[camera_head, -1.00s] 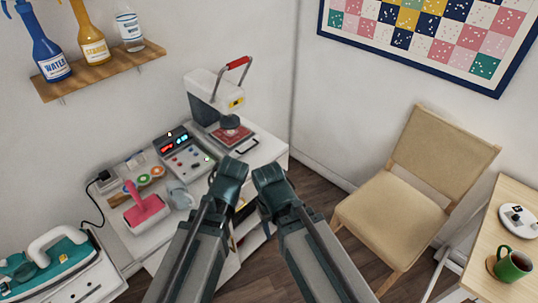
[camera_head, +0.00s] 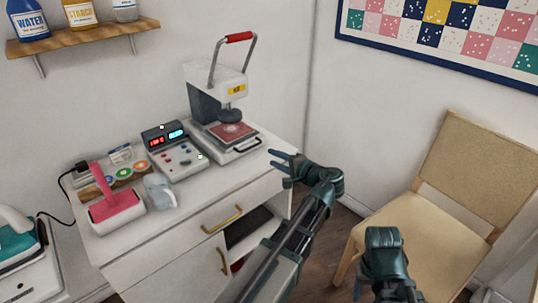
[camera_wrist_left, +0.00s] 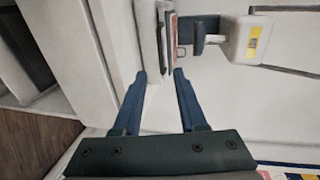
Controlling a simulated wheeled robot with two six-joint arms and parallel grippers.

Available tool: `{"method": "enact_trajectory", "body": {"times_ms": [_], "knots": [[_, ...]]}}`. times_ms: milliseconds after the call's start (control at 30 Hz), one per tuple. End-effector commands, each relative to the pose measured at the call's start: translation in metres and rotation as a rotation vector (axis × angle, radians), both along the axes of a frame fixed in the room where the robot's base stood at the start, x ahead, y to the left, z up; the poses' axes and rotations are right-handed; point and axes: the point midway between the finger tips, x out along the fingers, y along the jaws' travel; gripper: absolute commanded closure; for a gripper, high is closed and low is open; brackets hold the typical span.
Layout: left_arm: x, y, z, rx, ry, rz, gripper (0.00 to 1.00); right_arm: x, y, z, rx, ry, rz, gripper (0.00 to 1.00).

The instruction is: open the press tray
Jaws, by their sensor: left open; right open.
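The press (camera_head: 205,95) stands on the cabinet top, with a red-handled lever raised above it. Its press tray (camera_head: 213,141) holds a red patterned pad (camera_head: 232,131) under the dark round press head (camera_head: 230,115). A dark handle bar (camera_head: 247,146) is at the tray's front. My left gripper (camera_head: 271,158) is open and empty, just right of the handle and apart from it. In the left wrist view, its spread fingers (camera_wrist_left: 159,74) point toward the tray (camera_wrist_left: 169,35). My right gripper (camera_head: 385,245) is low at the right; its fingertips are hidden.
A control box (camera_head: 178,160) with lit displays, a pink-handled roller (camera_head: 117,205) and a grey-white item (camera_head: 160,190) sit left of the press. The cabinet (camera_head: 190,235) has gold handles. A chair (camera_head: 420,240) stands at the right.

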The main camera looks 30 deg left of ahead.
Motion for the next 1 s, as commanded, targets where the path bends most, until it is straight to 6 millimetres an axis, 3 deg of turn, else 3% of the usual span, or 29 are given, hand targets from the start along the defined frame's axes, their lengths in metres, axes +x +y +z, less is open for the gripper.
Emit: {"method": "enact_trajectory", "body": {"times_ms": [233,700,1000], "knots": [[0.005,0.011,-0.003,0.000,0.000,0.002,0.59,0.000,0.000,-0.003,0.000,0.000,0.000,0.41],[0.039,0.092,-0.023,-0.001,0.000,0.002,0.59,0.000,0.000,-0.022,0.000,0.000,0.000,0.41],[0.050,0.121,-0.028,-0.001,-0.001,0.000,0.59,0.000,0.000,-0.028,0.000,0.000,0.000,0.41]]}}
